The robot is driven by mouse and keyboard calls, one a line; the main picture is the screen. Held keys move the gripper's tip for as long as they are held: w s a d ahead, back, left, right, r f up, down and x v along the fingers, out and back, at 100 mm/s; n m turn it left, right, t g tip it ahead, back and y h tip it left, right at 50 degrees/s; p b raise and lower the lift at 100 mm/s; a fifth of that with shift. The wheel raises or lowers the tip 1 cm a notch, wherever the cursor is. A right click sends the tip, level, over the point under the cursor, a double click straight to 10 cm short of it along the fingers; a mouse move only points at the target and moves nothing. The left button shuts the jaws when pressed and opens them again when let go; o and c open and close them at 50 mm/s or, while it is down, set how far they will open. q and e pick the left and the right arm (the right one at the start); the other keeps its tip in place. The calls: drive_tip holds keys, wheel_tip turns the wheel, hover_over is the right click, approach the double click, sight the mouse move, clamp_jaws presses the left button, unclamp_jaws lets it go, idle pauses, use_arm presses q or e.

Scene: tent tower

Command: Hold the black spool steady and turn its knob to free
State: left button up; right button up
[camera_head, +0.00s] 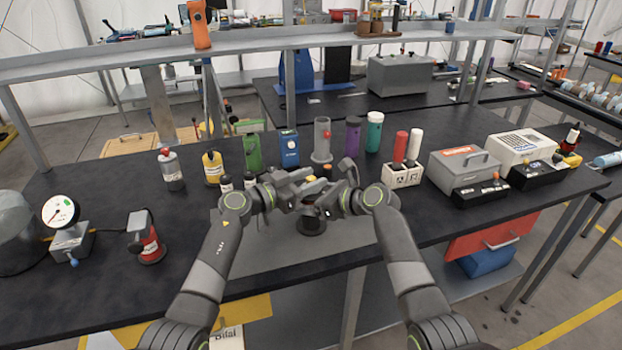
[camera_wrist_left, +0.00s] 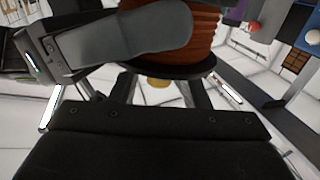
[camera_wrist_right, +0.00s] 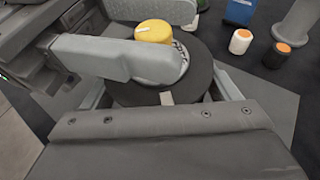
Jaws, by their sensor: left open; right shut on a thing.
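The black spool (camera_head: 312,225) stands on the grey mat, mostly hidden behind my grippers in the head view. In the left wrist view, which looks upside down, its reddish-brown winding (camera_wrist_left: 205,35) sits against a black flange. The yellow knob (camera_wrist_right: 153,31) sits on top of the black flange (camera_wrist_right: 195,90), which bears a pale mark, in the right wrist view.
Small orange-capped and white-capped bottles (camera_wrist_right: 240,41) stand close behind the spool. A green can (camera_head: 252,152), blue box (camera_head: 289,148) and grey cylinder (camera_head: 321,140) stand farther back. A gauge (camera_head: 60,212) is at left, a white block with cylinders (camera_head: 402,177) at right. The front mat is clear.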

use_arm(q)
drive_tip(key=shift+w+d, duration=0.15)
drive_tip(key=shift+d, duration=0.1)
drive_tip(key=shift+c, duration=0.3)
clamp_jaws()
drive_tip(key=shift+n+t+y, duration=0.7)
drive_tip(key=shift+t+y, duration=0.1)
drive_tip(key=shift+t, duration=0.1)
drive_tip(key=shift+o, duration=0.3)
unclamp_jaws()
drive_tip(key=v, duration=1.2)
